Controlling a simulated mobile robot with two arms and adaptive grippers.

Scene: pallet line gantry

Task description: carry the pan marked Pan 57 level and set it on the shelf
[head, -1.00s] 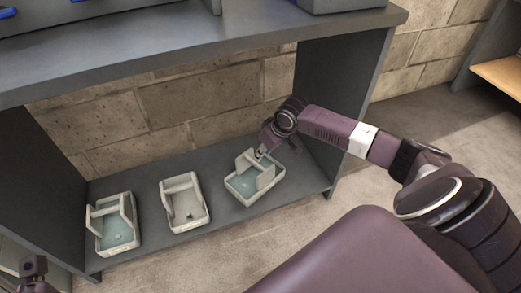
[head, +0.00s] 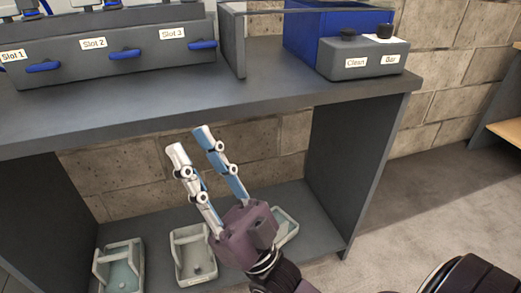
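Three small pale pans with raised handles are on the low grey shelf in the head view: a left pan (head: 121,273) with a bluish inside, a middle pan (head: 189,258) with a grey inside, and a right pan (head: 287,224), mostly hidden behind my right gripper. No pan mark is readable, so I cannot tell which is Pan 57. My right gripper (head: 188,142) is open and empty, its two fingers pointing up and apart in front of the rack opening, below the upper deck. My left gripper is out of view.
The upper deck (head: 200,98) carries a grey unit (head: 110,65) labelled Slot 1, Slot 2 and Slot 3 with blue levers, and a box (head: 362,62) labelled Clean and Bar. A side panel (head: 350,165) bounds the opening at right. Open floor (head: 420,215) lies beyond it.

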